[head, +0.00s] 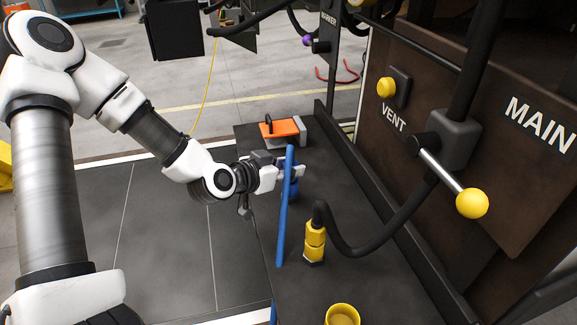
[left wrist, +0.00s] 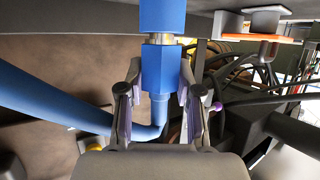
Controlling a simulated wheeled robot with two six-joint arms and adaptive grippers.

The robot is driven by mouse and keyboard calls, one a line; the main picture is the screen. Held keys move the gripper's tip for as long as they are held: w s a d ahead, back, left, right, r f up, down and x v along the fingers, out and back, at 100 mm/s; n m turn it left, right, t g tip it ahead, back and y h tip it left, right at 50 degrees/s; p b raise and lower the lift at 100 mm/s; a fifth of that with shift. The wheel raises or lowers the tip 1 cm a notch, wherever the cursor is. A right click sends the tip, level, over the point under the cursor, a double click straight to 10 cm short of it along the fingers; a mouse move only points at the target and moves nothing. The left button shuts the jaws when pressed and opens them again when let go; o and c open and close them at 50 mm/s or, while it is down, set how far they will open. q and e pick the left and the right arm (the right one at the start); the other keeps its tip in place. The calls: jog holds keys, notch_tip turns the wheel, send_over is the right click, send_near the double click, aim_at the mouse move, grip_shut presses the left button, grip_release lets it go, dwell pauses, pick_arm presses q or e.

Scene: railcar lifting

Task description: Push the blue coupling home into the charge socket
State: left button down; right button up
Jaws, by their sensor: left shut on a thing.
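My left gripper (head: 284,172) is shut on the blue coupling (left wrist: 161,70), a six-sided blue body that shows between its two fingers in the left wrist view. A blue hose (head: 286,215) runs from the coupling and partly hides it in the head view; in the left wrist view the hose (left wrist: 50,100) bends off to the left. A second blue part (left wrist: 162,14), which looks like the charge socket, is in line with the coupling. A short bright metal section shows between the two blue parts. I cannot tell how deep they are engaged. My right gripper is out of view.
A yellow coupling (head: 314,243) with a black hose stands on the dark deck (head: 255,215). A yellow cup-shaped part (head: 342,315) is at the front, and an orange part (head: 282,127) sits behind my gripper. A yellow-knobbed lever (head: 470,203) sticks out from the brown panel at right.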

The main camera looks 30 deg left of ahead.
pick_arm(q)
jog(key=c, duration=0.7)
grip_release()
jog(key=shift+f, duration=0.1)
notch_tip(320, 180, up, 10)
jog(key=shift+s+r, duration=0.1)
